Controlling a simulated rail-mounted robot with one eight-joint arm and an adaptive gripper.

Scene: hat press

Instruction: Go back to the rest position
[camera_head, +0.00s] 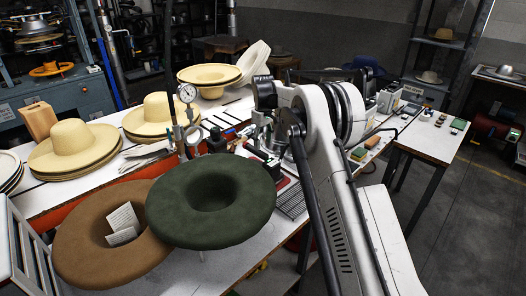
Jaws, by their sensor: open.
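My arm rises from the lower right, and its white and black joints stand over the middle of the white workbench (318,190). My gripper (266,150) hangs below the wrist, small and partly hidden by the arm; it is open, and I see nothing held in it. A dark green felt hat (165,215) lies crown down at the near left of the gripper, apart from it. It overlaps a brown felt hat (85,262) that has white paper tags (123,218) in its hollow.
A dial gauge on a stand (187,93) rises behind the green hat. Straw hats (72,143) stand stacked on the left. A keyboard (292,202) lies near my arm.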

